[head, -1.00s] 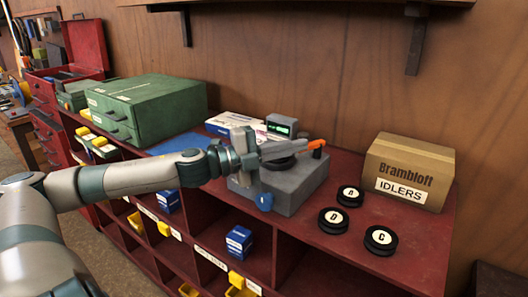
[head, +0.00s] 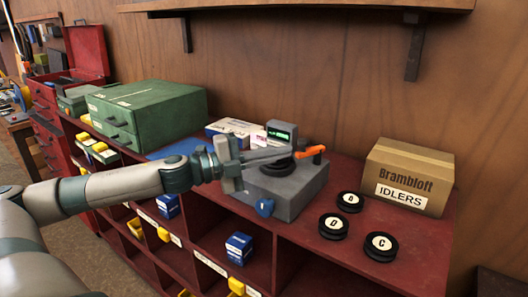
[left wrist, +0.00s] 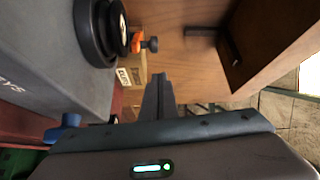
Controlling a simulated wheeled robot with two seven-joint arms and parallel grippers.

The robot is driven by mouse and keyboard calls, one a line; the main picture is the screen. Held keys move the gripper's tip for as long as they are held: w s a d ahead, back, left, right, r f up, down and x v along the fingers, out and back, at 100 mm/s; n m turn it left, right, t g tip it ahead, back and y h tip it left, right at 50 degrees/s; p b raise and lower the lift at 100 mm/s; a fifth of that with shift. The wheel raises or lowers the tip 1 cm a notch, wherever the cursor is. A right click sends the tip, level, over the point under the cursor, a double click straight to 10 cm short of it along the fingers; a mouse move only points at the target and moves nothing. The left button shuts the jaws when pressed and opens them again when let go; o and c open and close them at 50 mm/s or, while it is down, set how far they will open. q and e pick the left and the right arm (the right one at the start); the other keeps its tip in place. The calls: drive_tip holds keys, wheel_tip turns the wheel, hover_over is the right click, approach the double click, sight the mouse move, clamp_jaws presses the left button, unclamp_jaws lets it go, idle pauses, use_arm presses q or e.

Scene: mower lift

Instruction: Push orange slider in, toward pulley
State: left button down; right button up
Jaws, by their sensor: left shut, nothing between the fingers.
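The grey device (head: 283,195) stands on the red bench top, with a black pulley (head: 278,167) on its top. The orange slider (head: 311,151) lies to the right of the pulley, with a dark knob at its outer end. In the left wrist view the slider (left wrist: 137,42) shows just right of the black pulley (left wrist: 103,28). My left gripper (head: 288,152) is shut and empty, its fingers reaching over the device from the left with tips near the slider. In the left wrist view the fingertips (left wrist: 158,77) appear apart from the slider. My right gripper is not in view.
A lit green display (head: 281,132) stands behind the pulley, and a blue knob (head: 264,207) is on the device's front. Black idlers (head: 333,226) and a cardboard box (head: 407,176) stand to the right. A green drawer cabinet (head: 146,114) is at the left.

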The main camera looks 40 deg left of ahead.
use_arm(q)
drive_tip(key=shift+s+a+f+p, duration=0.1)
drive_tip(key=shift+s+a+p, duration=0.45)
drive_tip(key=shift+s+a, duration=0.65)
drive_tip(key=shift+w+a, duration=0.1)
